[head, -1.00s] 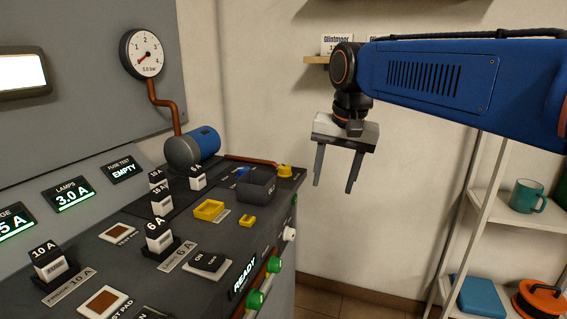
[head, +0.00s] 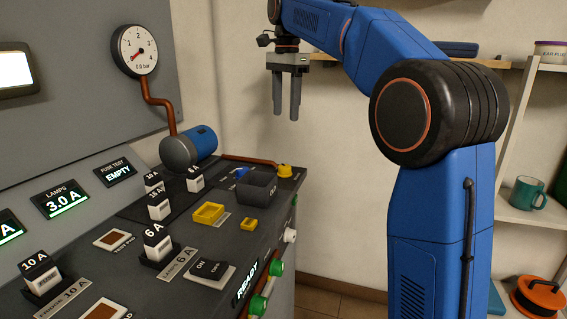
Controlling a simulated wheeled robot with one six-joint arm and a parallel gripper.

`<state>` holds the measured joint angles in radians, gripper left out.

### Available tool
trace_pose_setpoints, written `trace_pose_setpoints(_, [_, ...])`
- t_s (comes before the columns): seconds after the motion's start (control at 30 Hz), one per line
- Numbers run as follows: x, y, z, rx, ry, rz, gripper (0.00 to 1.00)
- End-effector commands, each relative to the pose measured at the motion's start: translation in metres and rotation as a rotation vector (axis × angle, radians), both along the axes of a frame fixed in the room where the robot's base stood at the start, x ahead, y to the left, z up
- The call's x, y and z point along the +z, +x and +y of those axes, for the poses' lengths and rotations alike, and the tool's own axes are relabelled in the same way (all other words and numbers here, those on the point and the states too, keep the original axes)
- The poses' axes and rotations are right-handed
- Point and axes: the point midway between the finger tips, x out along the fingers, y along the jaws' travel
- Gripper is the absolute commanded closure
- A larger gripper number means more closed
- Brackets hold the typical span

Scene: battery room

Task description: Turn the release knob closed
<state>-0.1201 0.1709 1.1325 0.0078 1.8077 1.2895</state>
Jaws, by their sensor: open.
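A yellow knob (head: 284,171) sits at the end of the copper pipe (head: 250,160) on the back right of the bench; I see no label that names it the release knob, and its turn is too small to tell. A small blue part (head: 241,172) lies left of it, by the dark bin.
A blue and grey pump (head: 188,147) stands at the panel. A dark open bin (head: 257,188), a yellow tray (head: 208,213) and several fuses, one of them a 6 A fuse (head: 156,242), occupy the bench. Shelves with a green mug (head: 529,194) are at the right. The wall space beside the bench is free.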

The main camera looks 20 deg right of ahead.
Motion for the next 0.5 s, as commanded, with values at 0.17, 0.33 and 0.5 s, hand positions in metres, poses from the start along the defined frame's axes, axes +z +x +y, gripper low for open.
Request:
trace_pose_setpoints(0.17, [-0.004, 0.003, 0.001, -0.012, 0.0, 0.004, 0.5])
trace_pose_setpoints(0.33, [-0.025, 0.003, 0.001, -0.012, 0.0, 0.006, 0.5])
trace_pose_setpoints(0.5, [-0.055, 0.004, 0.002, -0.011, 0.0, 0.006, 0.5])
